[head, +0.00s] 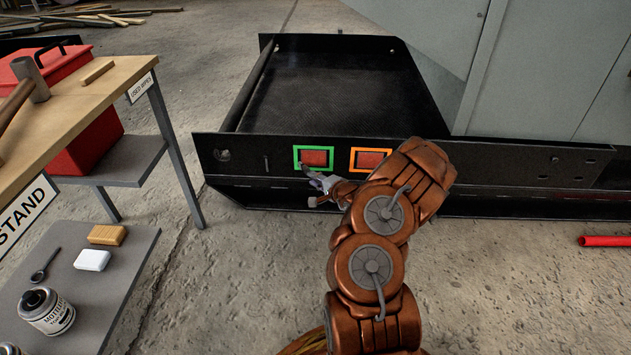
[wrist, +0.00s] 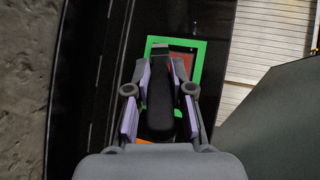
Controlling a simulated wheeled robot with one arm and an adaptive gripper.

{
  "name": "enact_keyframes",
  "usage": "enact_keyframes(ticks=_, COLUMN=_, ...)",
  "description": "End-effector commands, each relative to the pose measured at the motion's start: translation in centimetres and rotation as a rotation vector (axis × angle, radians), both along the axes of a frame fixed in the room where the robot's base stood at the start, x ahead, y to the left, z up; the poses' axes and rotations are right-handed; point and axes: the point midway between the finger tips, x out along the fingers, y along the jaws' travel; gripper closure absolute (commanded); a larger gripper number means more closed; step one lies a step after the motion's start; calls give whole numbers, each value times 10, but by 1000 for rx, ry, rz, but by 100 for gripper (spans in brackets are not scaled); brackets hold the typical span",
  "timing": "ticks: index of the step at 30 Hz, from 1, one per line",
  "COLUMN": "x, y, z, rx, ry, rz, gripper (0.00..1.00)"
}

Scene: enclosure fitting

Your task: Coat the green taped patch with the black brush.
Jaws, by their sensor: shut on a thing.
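The green taped patch (head: 314,158) is a green square frame around a reddish-brown area on the front face of the black platform. It also shows in the wrist view (wrist: 199,60), partly hidden by my gripper and the brush. My gripper (head: 322,182) is just in front of the patch's lower edge. In the wrist view my gripper (wrist: 159,95) is shut on the black brush (wrist: 160,110), whose far end overlaps the patch. I cannot tell whether the brush touches the surface.
An orange taped patch (head: 371,160) is right of the green one. A wooden workbench (head: 105,88) stands at left, with a red toolbox (head: 92,140) and a lower grey shelf (head: 130,275) holding a can (head: 47,312). A red tube (head: 605,241) lies on the floor at right.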

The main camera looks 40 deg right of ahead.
Motion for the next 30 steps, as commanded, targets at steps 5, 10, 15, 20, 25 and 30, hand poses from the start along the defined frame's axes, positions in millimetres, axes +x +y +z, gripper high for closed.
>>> enact_keyframes(ticks=5, x=2, y=-1, z=0, rx=0, ry=0, rz=1, gripper=100)
enact_keyframes(ticks=10, x=4, y=-3, z=0, rx=0, ry=0, rz=1, gripper=100)
enact_keyframes(ticks=15, x=1, y=-5, z=1, rx=0, ry=0, rz=1, gripper=100)
enact_keyframes(ticks=20, x=-5, y=-11, z=1, rx=1, ry=1, rz=0, gripper=100)
enact_keyframes(ticks=25, x=-8, y=-15, z=0, rx=-1, ry=1, rz=1, gripper=100)
enact_keyframes(ticks=30, x=-12, y=-22, z=0, rx=-2, ry=2, rz=0, gripper=100)
